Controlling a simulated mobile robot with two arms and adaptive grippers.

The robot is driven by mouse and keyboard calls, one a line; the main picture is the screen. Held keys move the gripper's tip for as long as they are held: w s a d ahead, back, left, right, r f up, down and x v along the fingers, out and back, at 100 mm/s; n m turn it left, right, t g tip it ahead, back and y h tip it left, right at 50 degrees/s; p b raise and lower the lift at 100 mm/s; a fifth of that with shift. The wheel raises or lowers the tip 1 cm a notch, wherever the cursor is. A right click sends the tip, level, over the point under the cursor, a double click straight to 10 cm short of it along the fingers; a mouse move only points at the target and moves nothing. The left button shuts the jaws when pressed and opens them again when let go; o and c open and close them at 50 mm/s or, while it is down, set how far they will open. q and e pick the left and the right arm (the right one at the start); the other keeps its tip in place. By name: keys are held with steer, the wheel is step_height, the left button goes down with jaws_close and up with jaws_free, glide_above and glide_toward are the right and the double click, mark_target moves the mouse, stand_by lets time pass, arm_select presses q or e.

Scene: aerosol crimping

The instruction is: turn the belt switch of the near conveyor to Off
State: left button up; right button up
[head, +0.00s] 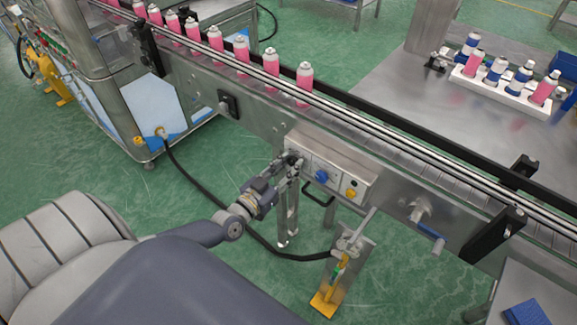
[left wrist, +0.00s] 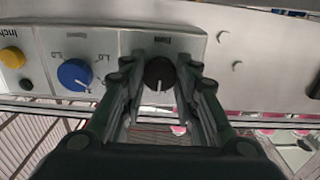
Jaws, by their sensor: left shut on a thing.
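The control box (head: 345,186) is fixed to the side of the near conveyor (head: 260,116). Its black switch knob (left wrist: 159,72) shows in the left wrist view with a pale pointer line toward the bottom of that picture. My left gripper (head: 291,160) is at the left end of the box, its fingers shut on the black knob from both sides. In the head view the gripper largely hides this knob. A blue knob (head: 321,176) and a yellow button (head: 351,193) sit to the right on the same panel. My right gripper is not in view.
Pink cans (head: 270,64) stand in a row on the belt. A black cable (head: 215,208) hangs below, and a crank handle (head: 432,232) juts out to the right. A white rack (head: 504,87) of cans stands on the table behind.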

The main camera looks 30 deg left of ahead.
arm_select(q)
steer(key=shift+n, duration=0.3)
steer(key=n, duration=0.4)
steer(key=shift+n, duration=0.3)
steer(key=shift+n+b, duration=0.4)
steer(key=shift+n, duration=1.9)
steer(key=o, duration=1.1)
steer(key=shift+c, duration=0.2)
steer(key=s+a, duration=0.1)
steer(key=s, duration=1.1)
